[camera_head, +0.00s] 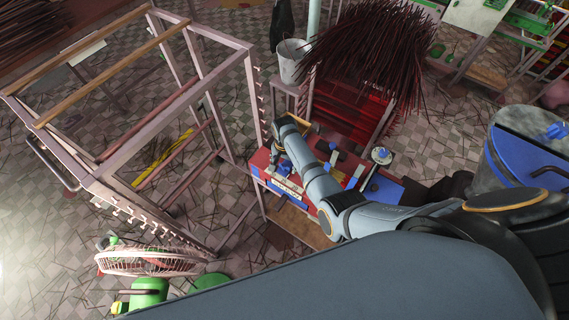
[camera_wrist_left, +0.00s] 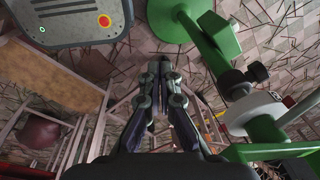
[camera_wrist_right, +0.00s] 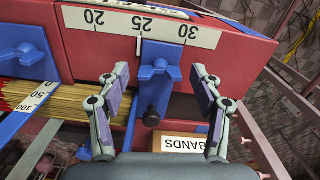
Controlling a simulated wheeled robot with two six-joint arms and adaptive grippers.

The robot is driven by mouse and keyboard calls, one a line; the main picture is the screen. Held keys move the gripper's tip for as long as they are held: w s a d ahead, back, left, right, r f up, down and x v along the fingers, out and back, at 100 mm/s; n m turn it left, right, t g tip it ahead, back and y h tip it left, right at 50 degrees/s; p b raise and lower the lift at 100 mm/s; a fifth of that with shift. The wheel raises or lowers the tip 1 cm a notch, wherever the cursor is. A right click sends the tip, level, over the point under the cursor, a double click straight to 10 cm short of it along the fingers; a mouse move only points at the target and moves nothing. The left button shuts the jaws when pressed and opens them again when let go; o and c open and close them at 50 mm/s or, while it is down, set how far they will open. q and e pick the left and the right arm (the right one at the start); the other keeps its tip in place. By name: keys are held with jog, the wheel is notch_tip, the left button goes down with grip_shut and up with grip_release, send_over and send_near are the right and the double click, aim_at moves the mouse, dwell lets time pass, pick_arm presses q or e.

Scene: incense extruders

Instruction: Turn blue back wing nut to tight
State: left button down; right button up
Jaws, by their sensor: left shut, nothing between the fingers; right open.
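In the right wrist view, a blue wing nut (camera_wrist_right: 158,73) sits on a blue bracket at the front of a red box, below the 25 to 30 part of a ruler strip. A second blue nut (camera_wrist_right: 25,54) is at the left edge. I cannot tell which is the back one. My right gripper (camera_wrist_right: 160,80) is open, its fingers on either side of the middle nut, apart from it. In the head view my right gripper (camera_head: 279,155) is over the red bench, covering part of it. My left gripper (camera_wrist_left: 162,70) is shut and empty, away from the bench.
Thin sticks (camera_wrist_right: 55,100) and a BANDS label (camera_wrist_right: 184,143) lie below the box front. A pink rack (camera_head: 190,95) stands left of the bench. A fan (camera_head: 150,261) stands at the lower left. A green stand (camera_wrist_left: 172,22) is near my left gripper.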

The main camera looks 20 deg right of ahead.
notch_tip(320, 180, up, 12)
dwell(0.5)
dwell(0.4)
